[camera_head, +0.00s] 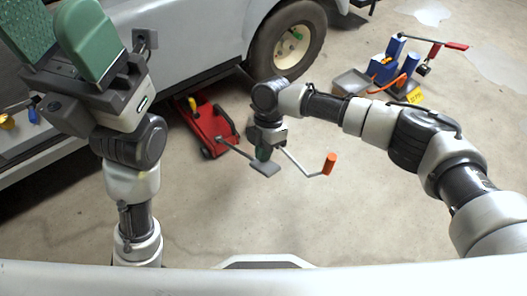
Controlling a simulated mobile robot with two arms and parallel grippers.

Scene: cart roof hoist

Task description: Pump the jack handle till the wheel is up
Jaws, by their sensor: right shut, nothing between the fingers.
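The red jack (207,126) with a yellow part sits on the floor, partly beneath the side of a grey vehicle. A thin metal bar runs from it toward my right gripper (263,155), which points down and is shut with nothing in it. A bent rod with an orange grip (330,163) shows just right of that gripper; whether it joins the jack's bar is hidden behind the gripper. The wheel (288,40) has a black tyre and pale hub; I cannot tell whether it touches the floor. My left gripper (57,42) is raised at upper left, its green fingers apart and empty.
The grey vehicle (195,30) fills the upper left. A blue device (385,68) with a red-handled lever (445,44), an orange hose and a grey plate (353,83) stands at upper right. Pale patches mark the floor there. The lower middle floor is clear.

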